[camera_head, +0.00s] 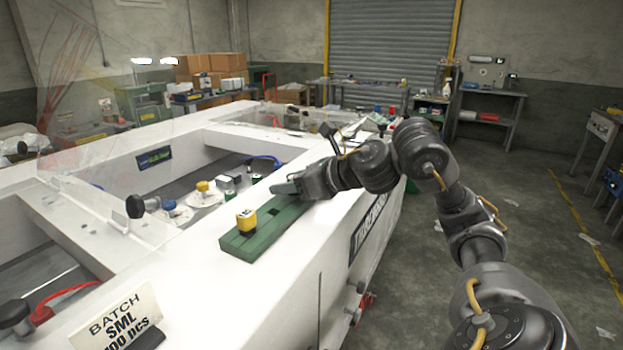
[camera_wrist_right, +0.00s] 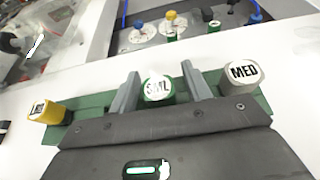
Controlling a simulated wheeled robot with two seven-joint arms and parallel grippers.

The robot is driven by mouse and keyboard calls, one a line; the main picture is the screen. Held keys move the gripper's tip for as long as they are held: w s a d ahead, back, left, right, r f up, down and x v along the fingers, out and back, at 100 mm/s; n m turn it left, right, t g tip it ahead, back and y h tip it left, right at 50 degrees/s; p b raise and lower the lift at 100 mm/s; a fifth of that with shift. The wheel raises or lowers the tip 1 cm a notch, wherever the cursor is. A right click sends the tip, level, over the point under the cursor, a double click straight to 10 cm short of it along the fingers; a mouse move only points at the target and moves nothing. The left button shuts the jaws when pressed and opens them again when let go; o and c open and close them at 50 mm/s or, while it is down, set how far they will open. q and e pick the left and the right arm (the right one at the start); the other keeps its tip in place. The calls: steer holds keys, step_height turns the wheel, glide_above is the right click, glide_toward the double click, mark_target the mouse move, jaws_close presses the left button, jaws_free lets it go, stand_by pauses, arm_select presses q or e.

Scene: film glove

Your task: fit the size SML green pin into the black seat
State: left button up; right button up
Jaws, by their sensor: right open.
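The green pin (camera_wrist_right: 155,90) has a white top marked SML and stands in a green rack (camera_wrist_right: 92,103). My right gripper (camera_wrist_right: 160,72) is open, with one grey finger on each side of this pin. In the head view my right gripper (camera_head: 284,188) is low over the far end of the rack (camera_head: 262,241) and hides the green pin. A yellow pin (camera_head: 246,221) stands at the rack's near end. A grey pin marked MED (camera_wrist_right: 242,77) stands right of the green one in the wrist view. I cannot make out the black seat for certain. My left gripper is not in view.
A white machine frame (camera_head: 190,262) carries the rack on its rim. Beyond the rim are a yellow knob (camera_head: 202,187), a blue knob (camera_head: 169,205) and small blocks. A card (camera_head: 118,318) reads BATCH SML 100 pcs.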

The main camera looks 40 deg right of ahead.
steer(key=b+v, duration=0.2)
steer(key=v, duration=0.3)
steer(key=b+v, duration=0.2)
steer(key=v, duration=0.2)
steer(key=shift+s+d+f+b, duration=0.1)
steer(key=shift+s+b, duration=0.2)
steer(key=shift+s, duration=0.15)
steer(key=shift+s+d+r, duration=0.15)
steer(key=shift+s+r, duration=0.35)
steer(key=shift+s, duration=0.1)
